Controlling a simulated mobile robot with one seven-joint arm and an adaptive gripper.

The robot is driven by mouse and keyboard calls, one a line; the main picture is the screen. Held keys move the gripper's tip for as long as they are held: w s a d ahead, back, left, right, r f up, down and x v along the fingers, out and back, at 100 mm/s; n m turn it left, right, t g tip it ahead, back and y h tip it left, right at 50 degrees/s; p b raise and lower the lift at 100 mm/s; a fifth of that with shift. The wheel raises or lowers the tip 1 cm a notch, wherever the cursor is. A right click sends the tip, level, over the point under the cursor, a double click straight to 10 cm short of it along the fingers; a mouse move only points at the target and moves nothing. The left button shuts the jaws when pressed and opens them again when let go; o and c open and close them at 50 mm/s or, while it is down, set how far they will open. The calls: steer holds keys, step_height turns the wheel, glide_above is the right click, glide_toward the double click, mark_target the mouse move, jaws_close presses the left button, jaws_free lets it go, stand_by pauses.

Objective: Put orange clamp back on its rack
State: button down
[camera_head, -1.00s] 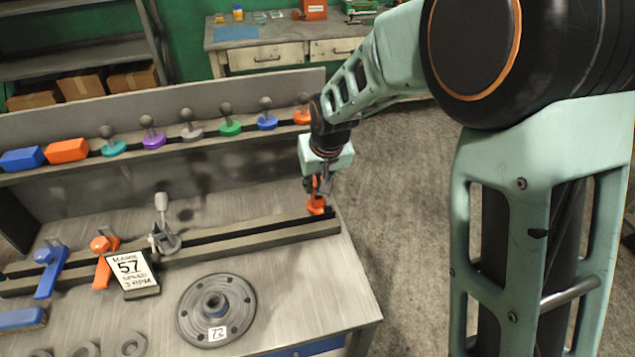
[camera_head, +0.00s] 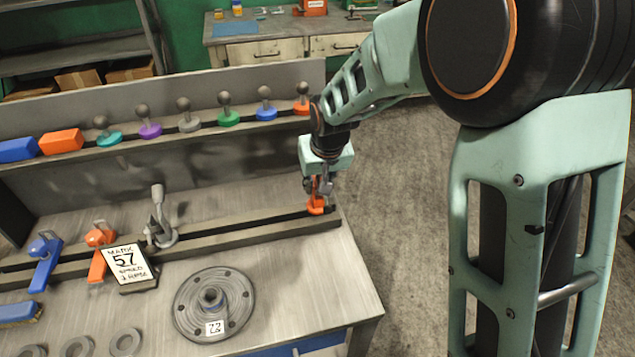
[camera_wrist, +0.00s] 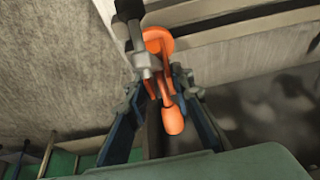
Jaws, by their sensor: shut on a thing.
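My gripper (camera_head: 319,188) is shut on an orange clamp (camera_head: 316,206) at the right end of the lower slotted rail (camera_head: 235,226). In the wrist view, the clamp (camera_wrist: 172,118) has a rounded orange handle end and a broader orange part between the fingers of my gripper (camera_wrist: 160,88). Its lower part is at the rail in the head view; whether it touches or sits in the slot I cannot tell. Another orange clamp (camera_head: 99,238) stands toward the rail's left, beside a blue clamp (camera_head: 44,255).
A round flange (camera_head: 190,300) lies in front. Above, an upper rail holds several coloured knobs (camera_head: 229,118). The floor right of the bench is clear.

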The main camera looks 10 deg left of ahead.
steer(key=shift+f+b, duration=0.6)
steer(key=shift+f, duration=0.15)
steer(key=c, duration=2)
jaws_free()
steer(key=shift+o, duration=0.2)
steer(key=shift+s+r+p, duration=0.1)
steer(key=shift+r+p, duration=2.2)
steer(key=shift+r, duration=1.4)
